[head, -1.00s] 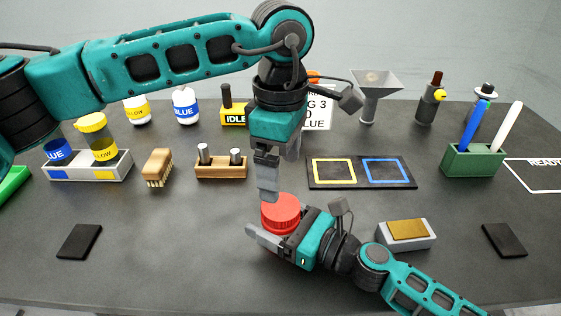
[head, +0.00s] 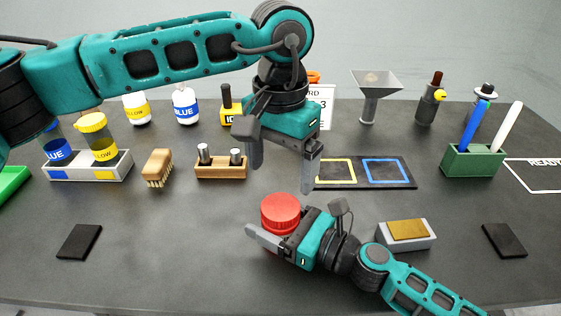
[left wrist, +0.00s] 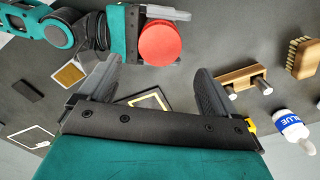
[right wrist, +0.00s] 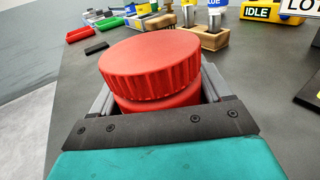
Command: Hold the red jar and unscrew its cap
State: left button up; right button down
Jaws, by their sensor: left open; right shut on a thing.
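The red jar (head: 268,228) stands upright near the front middle of the table. Its ribbed red cap (head: 281,208) is on top; the cap also shows in the left wrist view (left wrist: 160,42) and fills much of the right wrist view (right wrist: 152,65). My right gripper (head: 274,246) is shut around the jar's body, below the cap, with one finger along its front side. My left gripper (head: 281,172) is open and empty, pointing down above and behind the cap, apart from it. Its two spread fingers show in the left wrist view (left wrist: 157,85).
A grey block with a tan top (head: 407,230) lies right of the jar. Behind are a brush (head: 158,167), a wooden holder with metal pegs (head: 221,166), a mat with yellow and blue squares (head: 364,183) and a green pen holder (head: 472,162).

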aim_at(281, 206)
pick_arm(q)
jog(key=shift+m, duration=0.8)
jog(key=shift+f, duration=4)
